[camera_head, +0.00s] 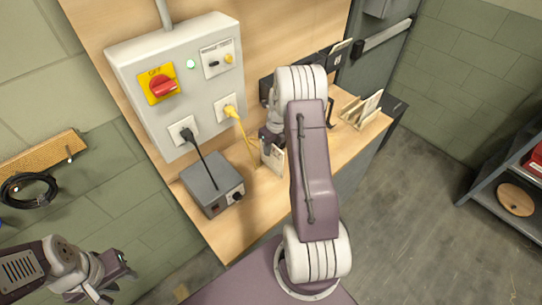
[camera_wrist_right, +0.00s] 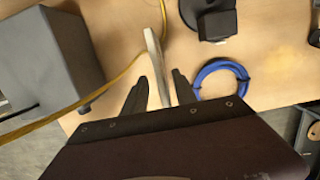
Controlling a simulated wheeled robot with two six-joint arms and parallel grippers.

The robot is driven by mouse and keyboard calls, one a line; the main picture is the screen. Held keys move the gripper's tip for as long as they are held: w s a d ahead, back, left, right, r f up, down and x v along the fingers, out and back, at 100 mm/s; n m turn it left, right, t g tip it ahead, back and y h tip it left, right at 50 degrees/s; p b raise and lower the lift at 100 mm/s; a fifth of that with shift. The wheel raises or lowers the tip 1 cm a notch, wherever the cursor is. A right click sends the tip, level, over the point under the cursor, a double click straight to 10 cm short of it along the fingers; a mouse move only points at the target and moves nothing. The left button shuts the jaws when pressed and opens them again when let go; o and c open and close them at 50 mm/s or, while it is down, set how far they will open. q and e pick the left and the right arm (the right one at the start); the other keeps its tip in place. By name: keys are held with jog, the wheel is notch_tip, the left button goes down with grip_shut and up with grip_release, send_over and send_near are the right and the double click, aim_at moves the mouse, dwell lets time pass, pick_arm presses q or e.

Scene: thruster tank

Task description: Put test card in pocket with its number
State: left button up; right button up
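A pale test card (camera_head: 273,158) stands near my right gripper (camera_head: 268,140) at the bench's left part. In the right wrist view the card (camera_wrist_right: 156,55) is seen edge-on, upright between the two dark fingers of my right gripper (camera_wrist_right: 160,80). Gaps show on both sides of it, so the fingers are open around it. Its number cannot be read. A dark pocket strip (camera_head: 267,90) runs along the back board, partly hidden by my right arm; a card (camera_head: 339,48) shows at its far end. My left gripper (camera_head: 112,272) is empty, off the bench at lower left.
A wooden holder (camera_head: 350,112) with cards stands on the bench's right. The right wrist view shows a blue cable coil (camera_wrist_right: 222,66) and dark stand (camera_wrist_right: 212,20).

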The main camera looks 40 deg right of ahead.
aim_at(272, 154)
jog(key=f, duration=0.1)
jog(key=f+p, duration=0.1)
jog(key=f, duration=0.3)
jog(key=shift+w+d, duration=0.2)
jog(key=shift+w, duration=0.05)
jog(key=shift+w+a, duration=0.1)
jog(key=shift+c, duration=0.9)
grip_shut()
jog(key=shift+r, duration=0.2)
jog(key=r+b, duration=0.1)
jog(key=r, duration=0.2)
jog(key=r+b, duration=0.1)
jog(key=r, duration=0.2)
jog(key=shift+s+r, duration=0.2)
jog(key=shift+r, duration=0.15)
jog(key=s+d+b, duration=0.1)
jog(key=s+b, duration=0.3)
jog(key=s, duration=1.5)
jog(key=shift+s+d+b, duration=0.35)
jog(key=shift+b, duration=0.05)
